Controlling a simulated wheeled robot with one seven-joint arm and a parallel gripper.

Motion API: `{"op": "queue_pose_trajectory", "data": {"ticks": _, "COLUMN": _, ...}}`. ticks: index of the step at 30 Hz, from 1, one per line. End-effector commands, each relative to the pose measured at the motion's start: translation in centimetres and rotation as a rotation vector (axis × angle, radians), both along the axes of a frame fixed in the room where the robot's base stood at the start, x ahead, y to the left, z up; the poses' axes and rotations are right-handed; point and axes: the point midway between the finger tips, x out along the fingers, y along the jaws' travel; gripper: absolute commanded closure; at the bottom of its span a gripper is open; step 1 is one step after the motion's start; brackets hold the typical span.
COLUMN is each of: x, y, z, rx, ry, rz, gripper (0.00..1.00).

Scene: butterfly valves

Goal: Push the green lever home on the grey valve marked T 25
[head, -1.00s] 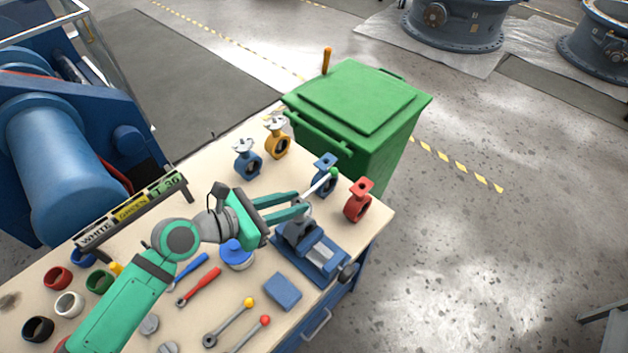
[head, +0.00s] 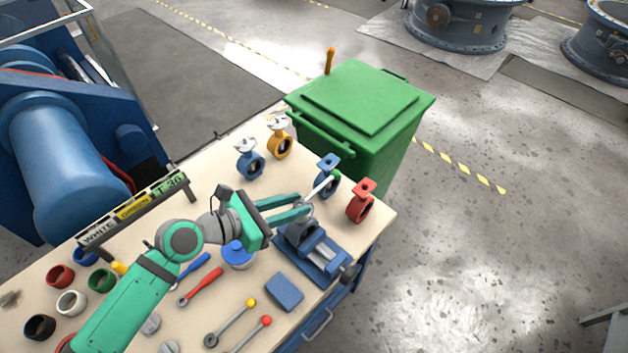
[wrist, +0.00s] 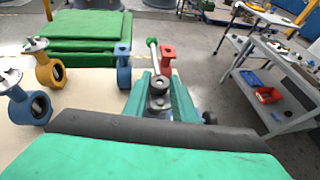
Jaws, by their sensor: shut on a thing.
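The grey valve (head: 300,232) sits in the blue vise (head: 332,268) at the bench's right edge. Its marking cannot be read. The lever (head: 324,187) is a pale rod with a green end, slanting up and right from the valve top. In the wrist view the lever (wrist: 153,52) stands beyond the fingers, above the round valve top (wrist: 159,86). My gripper (head: 306,205) is at the valve top, shut on the lever's lower part. In the wrist view my gripper (wrist: 161,92) has a finger on each side of the valve top. The exact contact is partly hidden.
A blue valve (head: 328,176) and a red valve (head: 361,202) stand close behind the vise. Another blue valve (head: 249,160) and a yellow valve (head: 280,138) stand further back. Tools lie in front.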

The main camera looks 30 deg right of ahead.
Motion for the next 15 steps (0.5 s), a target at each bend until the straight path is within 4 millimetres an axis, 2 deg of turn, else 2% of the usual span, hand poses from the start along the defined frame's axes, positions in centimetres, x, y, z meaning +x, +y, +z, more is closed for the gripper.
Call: {"op": "queue_pose_trajectory", "data": {"ticks": 15, "x": -0.02, "y": 0.22, "z": 0.54, "rx": -0.011, "ry": -0.006, "rz": 0.003, "gripper": 1.00}}
